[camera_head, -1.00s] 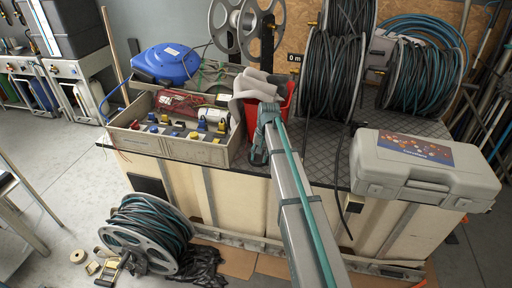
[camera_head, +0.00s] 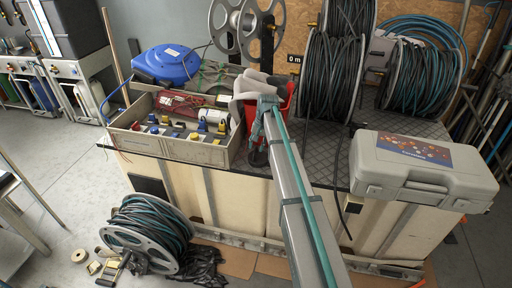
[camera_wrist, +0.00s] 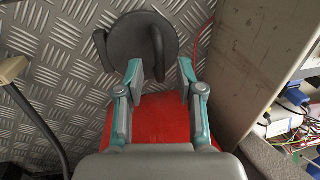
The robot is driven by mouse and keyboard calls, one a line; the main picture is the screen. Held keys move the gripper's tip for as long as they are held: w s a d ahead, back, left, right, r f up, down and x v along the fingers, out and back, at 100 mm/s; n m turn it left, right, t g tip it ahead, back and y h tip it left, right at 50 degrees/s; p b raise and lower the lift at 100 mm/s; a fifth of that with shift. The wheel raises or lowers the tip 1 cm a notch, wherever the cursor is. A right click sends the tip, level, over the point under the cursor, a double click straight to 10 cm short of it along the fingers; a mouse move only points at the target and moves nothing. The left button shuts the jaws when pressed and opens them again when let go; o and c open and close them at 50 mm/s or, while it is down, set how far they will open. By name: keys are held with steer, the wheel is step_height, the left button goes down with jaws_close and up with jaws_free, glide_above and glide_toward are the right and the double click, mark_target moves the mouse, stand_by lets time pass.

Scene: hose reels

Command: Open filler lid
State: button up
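A dark round lid (camera_wrist: 130,38) with a raised fin lies at the top of the wrist view, at the end of the red container (camera_wrist: 165,120). In the head view the lid (camera_head: 258,156) is a small dark shape near the counter's front edge, below the red container (camera_head: 285,103). My gripper (camera_wrist: 162,72) is open in the wrist view, its two teal fingers spread apart. The fin is beyond and between the fingertips; contact cannot be told. My gripper (camera_head: 262,138) covers part of the red container in the head view.
A parts tray (camera_head: 190,148) stands left of my gripper, its wall close by. Black hose reels (camera_head: 333,75) stand behind on the treadplate counter (camera_head: 310,150). A grey case (camera_head: 420,165) lies at the right. A dark hose (camera_wrist: 40,130) runs at left in the wrist view.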

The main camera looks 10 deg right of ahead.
steer(key=shift+a+f, duration=0.15)
steer(key=shift+f, duration=0.7)
jaws_close()
